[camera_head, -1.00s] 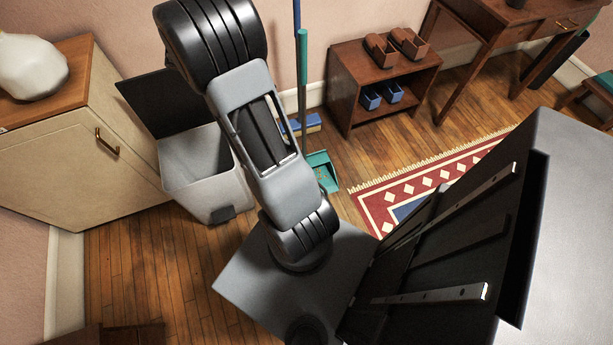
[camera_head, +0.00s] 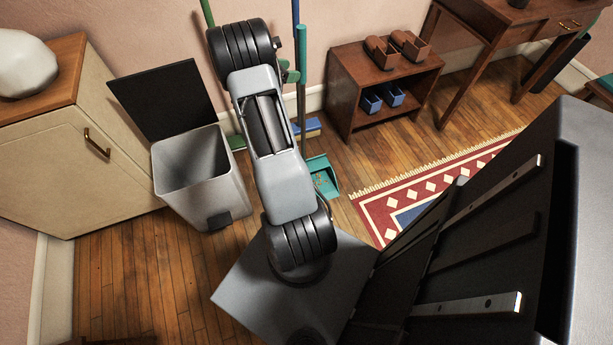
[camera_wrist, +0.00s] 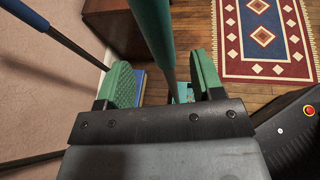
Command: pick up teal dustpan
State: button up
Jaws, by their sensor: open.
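The teal dustpan (camera_head: 323,181) stands on the wood floor near the wall, its pan down and its long handle (camera_head: 302,75) upright. In the wrist view the teal handle (camera_wrist: 154,28) passes between the two green finger pads, with part of the pan (camera_wrist: 183,93) seen far below. My gripper (camera_wrist: 164,78) is open, with a gap visible on each side of the handle. In the head view my arm covers most of the gripper (camera_head: 290,71), and only bits of green pad show beside the handle.
A blue broom (camera_head: 309,128) stands just behind the dustpan, and a green-handled tool (camera_head: 206,12) is left of my arm. An open bin (camera_head: 200,175) stands left. A low shelf (camera_head: 385,90) with shoes and a patterned rug (camera_head: 400,205) lie right.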

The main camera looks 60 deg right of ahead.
aim_at(302, 70)
jog(key=shift+b+x, duration=0.5)
jog(key=shift+x, duration=2.25)
jog(key=shift+r, duration=0.1)
jog(key=shift+c, duration=0.3)
grip_shut()
